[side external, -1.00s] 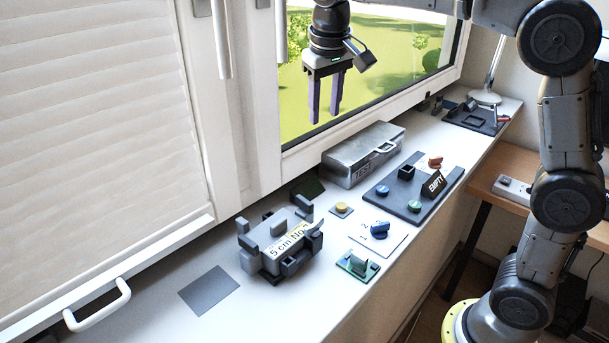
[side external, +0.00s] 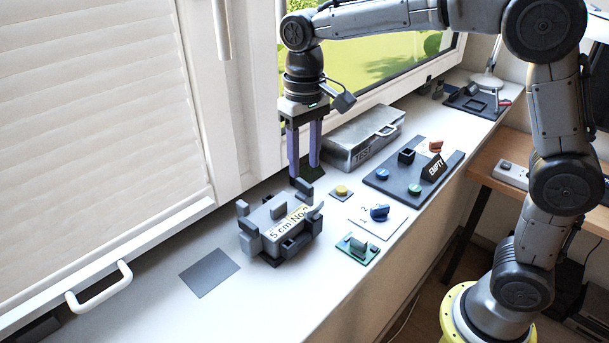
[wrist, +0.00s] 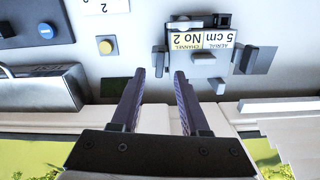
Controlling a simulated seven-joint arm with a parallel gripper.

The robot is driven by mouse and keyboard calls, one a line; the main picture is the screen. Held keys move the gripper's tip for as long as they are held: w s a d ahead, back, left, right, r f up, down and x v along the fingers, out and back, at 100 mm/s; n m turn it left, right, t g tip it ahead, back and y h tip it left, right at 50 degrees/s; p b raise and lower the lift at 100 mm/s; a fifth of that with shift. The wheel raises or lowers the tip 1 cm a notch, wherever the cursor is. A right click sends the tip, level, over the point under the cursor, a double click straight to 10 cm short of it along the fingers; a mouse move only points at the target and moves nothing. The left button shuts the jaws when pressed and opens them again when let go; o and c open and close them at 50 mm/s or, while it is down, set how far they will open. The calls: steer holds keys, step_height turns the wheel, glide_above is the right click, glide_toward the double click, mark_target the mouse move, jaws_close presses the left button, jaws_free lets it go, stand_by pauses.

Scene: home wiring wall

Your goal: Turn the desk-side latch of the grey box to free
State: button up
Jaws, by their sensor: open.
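The grey box (side external: 272,226) with a yellow and white "5 cm No 2" label sits on the white sill. It also shows in the wrist view (wrist: 213,62), at upper right. Several upright grey tabs stand around it. One tab (side external: 316,212) is at its right end, on the side toward the desk; I cannot tell which way that latch is turned. A grey tab at the box's left end shows in the wrist view (wrist: 158,61). My gripper (side external: 304,174) is open and empty, pointing down above the box's far window-side corner. Its fingers also show in the wrist view (wrist: 159,75).
A metal case (side external: 362,137) stands by the window, right of my gripper.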

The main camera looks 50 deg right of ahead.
mark_target(304, 182)
steer(key=shift+f, duration=2.1)
jaws_close()
